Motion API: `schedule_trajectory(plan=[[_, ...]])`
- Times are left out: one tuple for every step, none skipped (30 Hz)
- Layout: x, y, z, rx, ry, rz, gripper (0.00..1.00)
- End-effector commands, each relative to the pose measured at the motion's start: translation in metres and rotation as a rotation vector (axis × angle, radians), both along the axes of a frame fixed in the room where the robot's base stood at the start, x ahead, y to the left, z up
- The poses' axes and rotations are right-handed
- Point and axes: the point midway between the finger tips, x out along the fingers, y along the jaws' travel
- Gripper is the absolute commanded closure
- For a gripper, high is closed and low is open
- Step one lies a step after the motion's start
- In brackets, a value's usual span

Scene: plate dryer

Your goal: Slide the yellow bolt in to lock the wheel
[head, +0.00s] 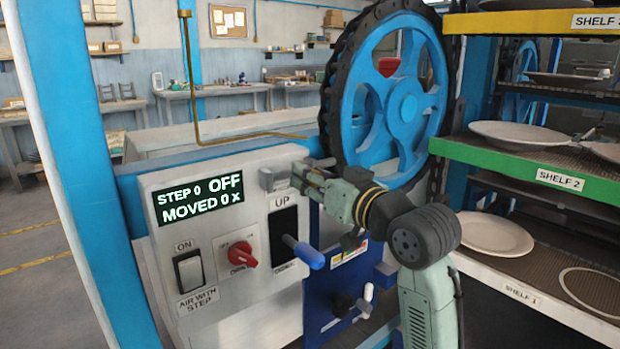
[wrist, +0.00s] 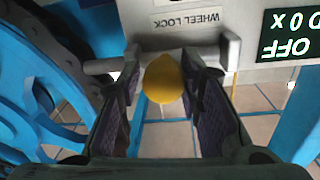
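The yellow bolt's rounded knob (wrist: 163,80) shows in the wrist view below the grey WHEEL LOCK bracket (wrist: 185,33), which reads upside down. My gripper (wrist: 162,75) has one dark finger on each side of the knob, very close to it. I cannot tell whether both fingers press on it. In the head view my gripper (head: 295,178) is at the upper right of the white control panel, beside the grey bracket (head: 268,178), and the knob is hidden there. The blue wheel (head: 407,108) with its dark toothed rim stands behind my gripper.
The panel (head: 180,270) has a display (head: 200,200) reading STEP 0, OFF, MOVED 0 X, a rocker switch (head: 189,271), a red knob (head: 243,254) and a blue-handled lever (head: 305,252). Shelves (head: 530,158) with plates stand right. A brass rod (head: 190,80) rises left.

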Motion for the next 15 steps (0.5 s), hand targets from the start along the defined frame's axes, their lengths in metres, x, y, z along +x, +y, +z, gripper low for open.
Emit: schedule_trajectory(plan=[[0.0004,-0.002,0.0005,0.002,-0.001,-0.004,0.65],[0.0003,-0.0019,0.0004,0.001,0.0,-0.004,0.63],[0.0002,-0.0017,0.0003,0.001,0.0,-0.004,0.6],[0.0002,-0.0016,0.0002,0.001,0.0,-0.003,0.58],[0.0001,-0.0014,0.0001,0.001,0.001,-0.003,0.56],[-0.0001,-0.0012,0.0001,0.001,0.001,-0.002,0.54],[-0.0001,-0.0009,0.0,0.001,0.001,-0.002,0.52],[-0.0002,-0.0008,-0.0001,0.0,0.002,-0.002,0.52],[-0.0003,-0.0006,-0.0003,0.0,0.001,-0.001,0.52],[-0.0003,-0.0004,-0.0002,0.0,0.001,-0.001,0.52],[-0.0004,-0.0003,-0.0003,0.0,0.001,-0.001,0.52],[-0.0005,-0.0002,-0.0004,0.0,0.001,0.0,0.52],[-0.0004,-0.0001,-0.0005,0.0,0.002,0.0,0.52],[-0.0006,0.0,-0.0005,0.0,0.002,0.0,0.52],[-0.0009,-0.0001,-0.0004,-0.001,0.002,0.0,0.52]])
